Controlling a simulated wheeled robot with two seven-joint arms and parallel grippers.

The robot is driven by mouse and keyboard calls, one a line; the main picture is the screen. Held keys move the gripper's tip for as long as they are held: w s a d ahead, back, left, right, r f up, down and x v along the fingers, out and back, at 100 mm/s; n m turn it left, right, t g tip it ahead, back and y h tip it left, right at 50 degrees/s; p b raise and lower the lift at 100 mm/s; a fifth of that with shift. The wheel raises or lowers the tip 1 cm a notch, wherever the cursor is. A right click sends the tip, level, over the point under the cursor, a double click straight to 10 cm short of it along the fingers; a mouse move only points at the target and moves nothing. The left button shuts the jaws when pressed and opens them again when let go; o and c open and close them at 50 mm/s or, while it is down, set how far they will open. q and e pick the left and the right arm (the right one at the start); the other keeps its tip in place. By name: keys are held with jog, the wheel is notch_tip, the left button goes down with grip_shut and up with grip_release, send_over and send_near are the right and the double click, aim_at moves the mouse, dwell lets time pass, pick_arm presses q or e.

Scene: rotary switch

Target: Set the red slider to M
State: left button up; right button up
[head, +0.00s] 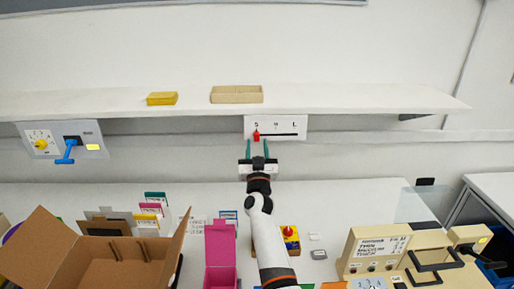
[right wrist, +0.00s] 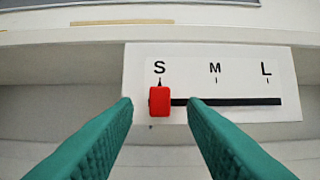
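The red slider (head: 256,135) sits at the left end of a black slot on a white panel (head: 287,120) under the shelf. In the right wrist view the red slider (right wrist: 159,101) is below the letter S, with M in the middle and L at the right of the panel (right wrist: 240,65). My right gripper (head: 257,147) is open, its green fingers pointing at the panel. In the wrist view the fingers (right wrist: 160,108) stand apart on either side of the slider, with gaps; contact is not visible. My left gripper is not in view.
A shelf (head: 350,98) above the panel holds a yellow box (head: 161,98) and a tan tray (head: 237,94). A panel with a blue lever (head: 68,150) is at the left. Below are an open cardboard box (head: 125,250), a pink box (head: 220,255) and a beige machine (head: 400,255).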

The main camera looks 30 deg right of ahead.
jog(key=shift+w+d+r, duration=0.3)
jog(key=shift+w+r, duration=0.1)
jog(key=shift+w, duration=0.1)
jog(key=shift+w+r, duration=0.1)
jog(key=shift+d, duration=0.1)
grip_shut()
jog(key=shift+s+d, duration=0.55)
jog(key=shift+d, duration=0.3)
jog(key=shift+s+d, duration=0.55)
jog(key=shift+d, duration=0.35)
jog(key=shift+s+d, duration=0.55)
jog(key=shift+d, duration=0.3)
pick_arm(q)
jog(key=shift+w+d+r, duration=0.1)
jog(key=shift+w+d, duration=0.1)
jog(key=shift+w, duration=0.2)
pick_arm(e)
jog(key=shift+w+a, duration=0.1)
grip_release()
